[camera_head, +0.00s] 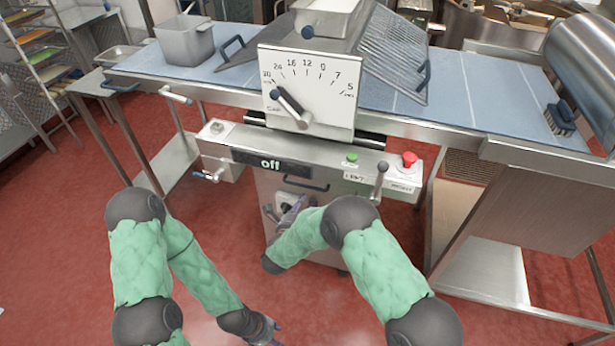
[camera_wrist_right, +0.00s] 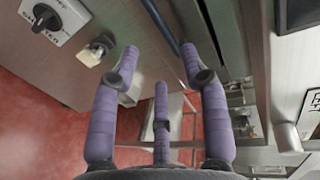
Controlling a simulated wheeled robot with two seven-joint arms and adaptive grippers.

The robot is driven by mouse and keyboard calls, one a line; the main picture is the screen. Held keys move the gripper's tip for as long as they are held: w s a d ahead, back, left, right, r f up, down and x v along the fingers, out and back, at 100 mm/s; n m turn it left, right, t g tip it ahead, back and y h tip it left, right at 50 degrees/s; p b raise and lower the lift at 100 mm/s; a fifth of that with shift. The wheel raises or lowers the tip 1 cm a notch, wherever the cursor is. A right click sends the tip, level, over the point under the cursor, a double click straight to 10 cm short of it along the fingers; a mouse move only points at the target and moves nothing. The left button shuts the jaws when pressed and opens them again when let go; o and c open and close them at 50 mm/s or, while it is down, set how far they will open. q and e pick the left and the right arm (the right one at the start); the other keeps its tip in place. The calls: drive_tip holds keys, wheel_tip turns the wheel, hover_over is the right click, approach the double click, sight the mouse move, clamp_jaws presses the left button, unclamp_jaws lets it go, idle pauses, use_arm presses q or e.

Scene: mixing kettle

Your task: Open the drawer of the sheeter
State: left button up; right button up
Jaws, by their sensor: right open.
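The sheeter (camera_head: 306,90) stands at the centre with a numbered dial and an "off" display. Below the display, a dark bar handle (camera_head: 305,185) crosses the front of its lower metal body; I take this for the drawer, and it looks shut.
A red button (camera_head: 410,159) and a lever (camera_head: 380,178) project from the sheeter's front at the right. A small handle (camera_head: 208,176) sticks out at the left. A metal cart (camera_head: 500,235) stands at the right. The red floor in front is clear.

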sight(312, 188)
drive_tip(key=shift+b+x, duration=1.55)
drive_tip(key=shift+x, duration=3.85)
drive_tip(key=shift+r, duration=0.15)
drive_tip(key=shift+c, duration=0.2)
clamp_jaws()
